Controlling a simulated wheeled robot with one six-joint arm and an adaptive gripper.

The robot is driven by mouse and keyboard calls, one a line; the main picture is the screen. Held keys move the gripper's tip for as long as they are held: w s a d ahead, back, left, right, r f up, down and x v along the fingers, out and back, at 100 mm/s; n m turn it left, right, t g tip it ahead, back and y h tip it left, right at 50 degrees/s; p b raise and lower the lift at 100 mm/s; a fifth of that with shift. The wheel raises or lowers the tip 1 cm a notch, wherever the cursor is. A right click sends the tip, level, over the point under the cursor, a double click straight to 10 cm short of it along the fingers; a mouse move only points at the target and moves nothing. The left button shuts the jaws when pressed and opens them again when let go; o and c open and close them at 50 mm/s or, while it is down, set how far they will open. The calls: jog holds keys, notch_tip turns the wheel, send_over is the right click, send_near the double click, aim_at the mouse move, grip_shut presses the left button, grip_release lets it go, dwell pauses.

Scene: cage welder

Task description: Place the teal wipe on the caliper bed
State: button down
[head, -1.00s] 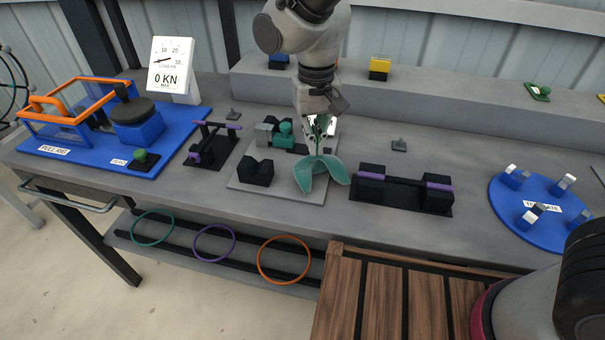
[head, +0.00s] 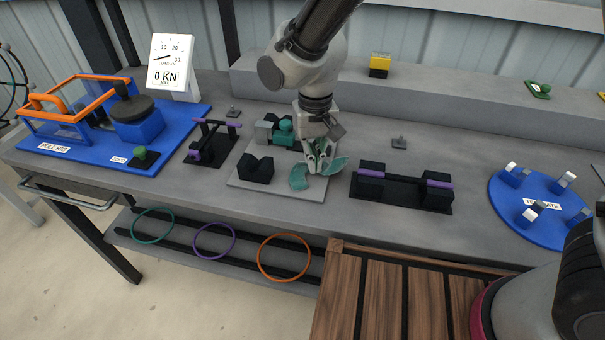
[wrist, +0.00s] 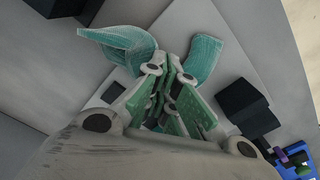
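The teal wipe (head: 299,178) is pinched at its middle by my gripper (head: 318,166), with loose flaps drooping on either side. In the wrist view the wipe (wrist: 122,45) spreads beyond the green-padded fingers (wrist: 172,72), which are closed together on it. The wipe is over the front right part of the light grey plate that looks like the caliper bed (head: 275,194). A black V-block (head: 255,169) and a teal-and-grey clamp-like part (head: 285,131) stand on that plate. I cannot tell whether the flaps touch the plate.
A black fixture with purple bars (head: 402,187) stands right of the plate, and another purple-bar stand (head: 208,142) is left. A blue round template (head: 540,207) is at the far right, a blue pull rig (head: 75,143) at the far left. Bare bench lies in front.

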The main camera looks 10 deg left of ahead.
notch_tip(320, 180, up, 9)
dwell(0.4)
jog(key=s+d+r+m+t, duration=0.1)
jog(key=s+d+r+m, duration=0.1)
jog(key=d, duration=1.3)
jog(key=s+d+r+m+t, duration=0.1)
jog(key=d+r, duration=0.6)
jog(key=d, duration=0.9)
jog(key=s+d+r+m+t, duration=0.2)
jog(key=s+d+r, duration=0.2)
jog(key=d, duration=1.1)
jog(key=shift+s+d+r+m, duration=0.2)
jog(key=shift+s+m, duration=0.1)
jog(key=shift+s, duration=0.55)
